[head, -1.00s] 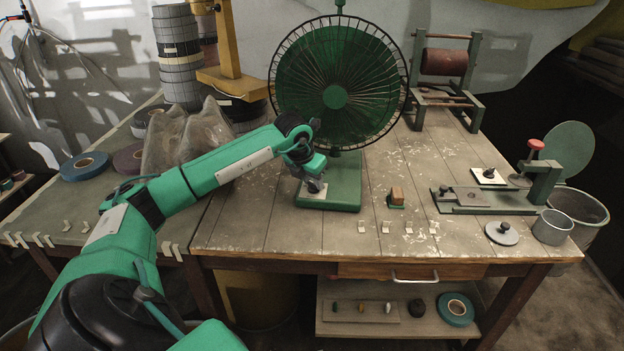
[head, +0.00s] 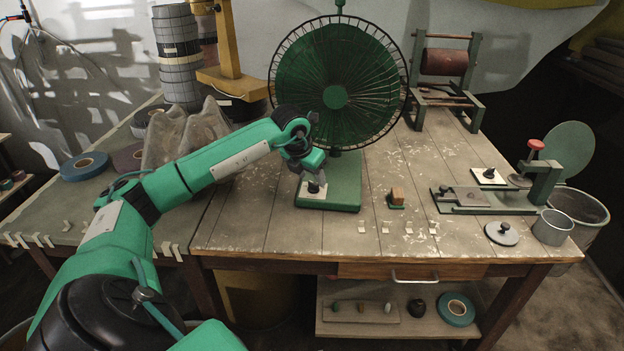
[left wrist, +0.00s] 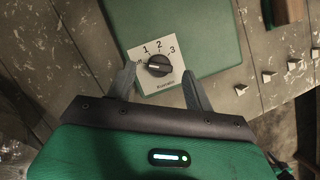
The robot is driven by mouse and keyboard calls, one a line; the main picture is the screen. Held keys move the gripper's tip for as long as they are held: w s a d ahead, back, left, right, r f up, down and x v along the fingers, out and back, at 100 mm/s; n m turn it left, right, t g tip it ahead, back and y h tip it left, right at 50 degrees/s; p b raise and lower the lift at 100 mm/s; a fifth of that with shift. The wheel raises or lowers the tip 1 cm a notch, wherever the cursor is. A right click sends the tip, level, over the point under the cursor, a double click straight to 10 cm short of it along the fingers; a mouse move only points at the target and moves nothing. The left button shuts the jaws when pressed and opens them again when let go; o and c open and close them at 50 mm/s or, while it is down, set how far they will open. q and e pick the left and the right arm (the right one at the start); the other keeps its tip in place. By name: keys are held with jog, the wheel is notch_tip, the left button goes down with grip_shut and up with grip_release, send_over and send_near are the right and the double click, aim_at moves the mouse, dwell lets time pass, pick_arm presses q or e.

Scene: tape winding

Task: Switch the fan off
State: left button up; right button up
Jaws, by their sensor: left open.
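The green fan (head: 335,97) stands at the back of the table on a green base (head: 343,185). A white dial plate (left wrist: 171,80) on the base carries the marks 1, 2 and 3 and a dark knob (left wrist: 158,65). The knob's light pointer line points left, away from 1, 2 and 3, toward a mark I cannot read clearly. The knob also shows in the head view (head: 313,188). My left gripper (head: 311,172) is open above the knob, one finger on either side in the wrist view, and appears apart from it. My right gripper is not in view.
A small wooden block on a green holder (head: 396,198) stands right of the fan base. Several pale tape pieces (head: 409,231) lie along the table's front.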

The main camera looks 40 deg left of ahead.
pick_arm(q)
jog(key=v, duration=1.1)
jog(key=shift+s+r, duration=0.2)
jog(key=shift+r, duration=0.15)
